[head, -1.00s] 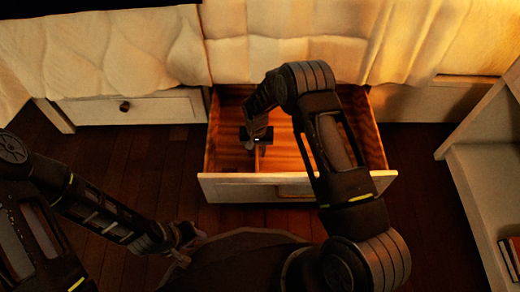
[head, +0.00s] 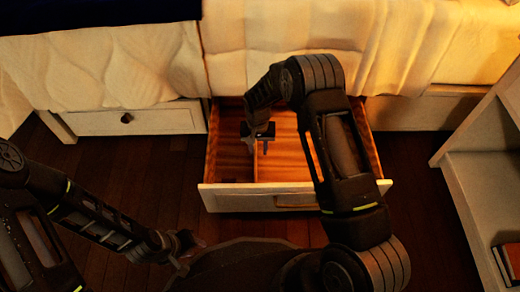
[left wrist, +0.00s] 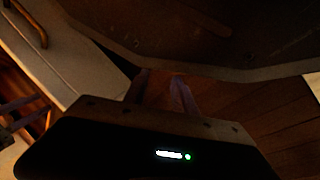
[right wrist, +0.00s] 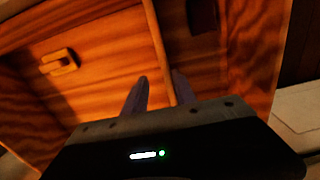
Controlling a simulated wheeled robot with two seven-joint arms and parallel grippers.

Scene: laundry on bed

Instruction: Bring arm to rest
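My right gripper (head: 260,146) is over the open drawer (head: 292,199), near its inner divider (head: 256,165). Its two fingers (right wrist: 158,95) are apart with nothing between them in the right wrist view. My right arm reaches forward and bends down to it, hiding part of the drawer's right side. My left gripper (head: 187,250) is low at the left, in front of the drawer and over the dark floor, beside my own base. In the left wrist view its fingers (left wrist: 160,90) are apart and empty.
The bed with a pale cover (head: 285,45) stands behind the drawer. A closed drawer with a dark knob (head: 127,118) is at the left. A white shelf (head: 470,185) with books (head: 512,262) stands at the right. A small wooden piece (right wrist: 58,62) shows inside the open drawer.

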